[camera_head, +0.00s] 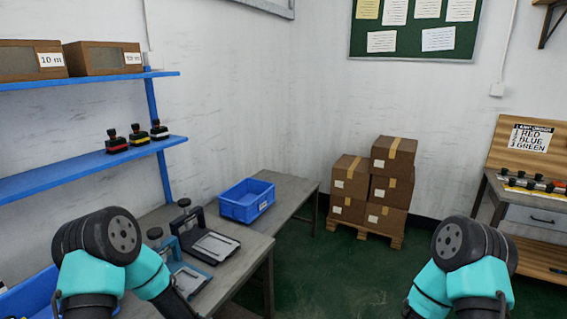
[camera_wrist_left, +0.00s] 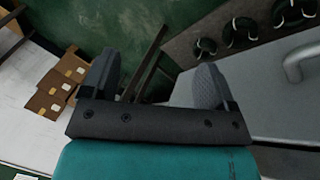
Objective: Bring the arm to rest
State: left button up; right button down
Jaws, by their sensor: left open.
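My left gripper (camera_wrist_left: 155,80) shows in the left wrist view with its two grey fingers spread apart. Nothing is held between them. Behind the fingers are a green floor and the grey side of some furniture, apart from the fingers as far as I can tell. In the head view my left arm (camera_head: 105,245) is bent at the lower left, and its gripper is out of frame. My right arm (camera_head: 465,265) is at the lower right, bent in a similar way, and its gripper is below the picture edge.
A grey table (camera_head: 232,262) holds a blue bin (camera_head: 246,203) and two hinged devices, one black (camera_head: 208,240), one blue. Blue shelves (camera_head: 100,160) stand left. Cartons (camera_head: 375,190) sit on a pallet. A workbench (camera_head: 530,225) stands right. Dark coils (camera_wrist_left: 242,32) show in the wrist view.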

pick_arm(q)
jog(key=s+a+f+n+g, duration=0.1)
jog(key=s+f, duration=0.1)
jog(key=s, duration=1.1)
jog(key=shift+s+a+n+g, duration=0.2)
jog(key=shift+s+n+g, duration=0.1)
jog(key=shift+s+g, duration=0.1)
jog(key=shift+f, duration=0.1)
